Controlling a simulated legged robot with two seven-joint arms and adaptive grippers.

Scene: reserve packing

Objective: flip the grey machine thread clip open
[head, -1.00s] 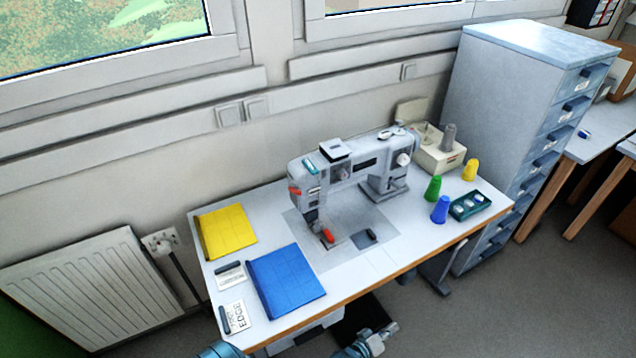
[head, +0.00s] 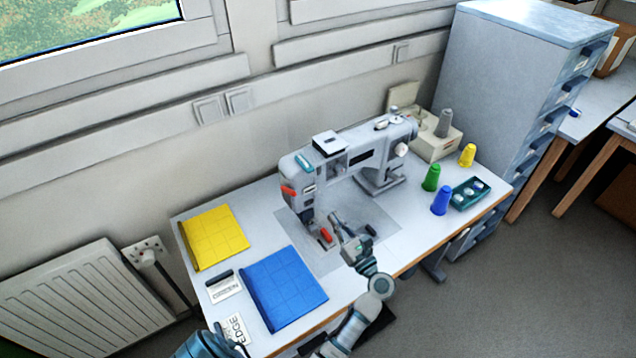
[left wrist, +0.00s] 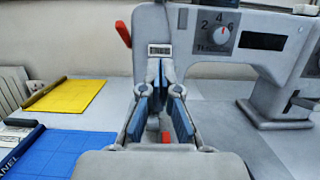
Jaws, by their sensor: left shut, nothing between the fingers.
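The grey sewing machine (head: 345,160) stands on the white table; its head end fills the middle of the left wrist view (left wrist: 145,30). A small labelled plate (left wrist: 160,50) sits on that end, with a red lever (left wrist: 123,34) to its left. I cannot single out the thread clip for sure; the fingers cover the part just below the plate. My left gripper (head: 340,224) is in front of the machine's head end. In the left wrist view its fingertips (left wrist: 160,68) are together and empty, pointing just below the plate. I cannot tell whether they touch the machine. My right gripper is not seen.
A yellow folded cloth (head: 213,236) and a blue one (head: 283,289) lie left of the machine. Green (head: 431,178), blue (head: 441,201) and yellow (head: 467,155) cones and a teal tray (head: 457,203) stand at the right. A drawer cabinet (head: 510,75) is beyond.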

